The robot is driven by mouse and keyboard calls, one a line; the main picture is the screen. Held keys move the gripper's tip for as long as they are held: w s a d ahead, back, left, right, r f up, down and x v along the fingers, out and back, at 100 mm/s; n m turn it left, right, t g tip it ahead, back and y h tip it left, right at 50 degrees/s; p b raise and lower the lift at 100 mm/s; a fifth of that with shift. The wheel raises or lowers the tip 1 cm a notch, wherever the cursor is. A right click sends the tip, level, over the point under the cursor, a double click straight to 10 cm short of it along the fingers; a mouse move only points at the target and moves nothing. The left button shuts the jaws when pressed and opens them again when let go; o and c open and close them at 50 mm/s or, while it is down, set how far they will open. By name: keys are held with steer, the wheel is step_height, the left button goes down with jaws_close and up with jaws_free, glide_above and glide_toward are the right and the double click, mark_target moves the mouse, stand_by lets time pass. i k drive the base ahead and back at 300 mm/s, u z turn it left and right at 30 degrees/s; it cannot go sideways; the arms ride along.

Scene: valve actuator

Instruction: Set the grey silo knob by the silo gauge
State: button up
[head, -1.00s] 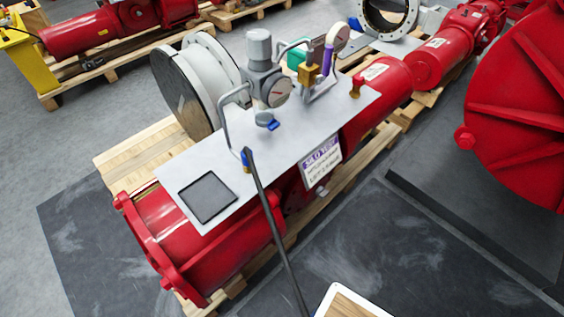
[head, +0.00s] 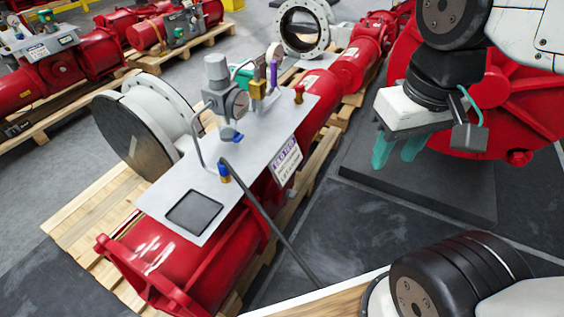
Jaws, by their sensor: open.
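The grey knob (head: 215,68) stands upright on top of a grey regulator body on the metal panel (head: 167,187). A round gauge (head: 238,104) is on the front of that body; its face is seen at an angle and is too small to read. A blue lever (head: 231,135) sits just below it. My gripper (head: 398,152), with two teal fingers apart and pointing down, is at the right, in front of the large red housing. It is open, empty and well away from the knob.
Pipe handles (head: 197,142) flank the regulator, and a brass valve with a purple handle (head: 273,76) stands to its right. A dark hose (head: 270,222) runs from the panel to the floor. A large grey flange (head: 140,125) stands behind.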

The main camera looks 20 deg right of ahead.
mark_target(216, 65)
steer(key=z, duration=1.25)
steer(key=i, duration=1.65)
steer(key=u, duration=2.75)
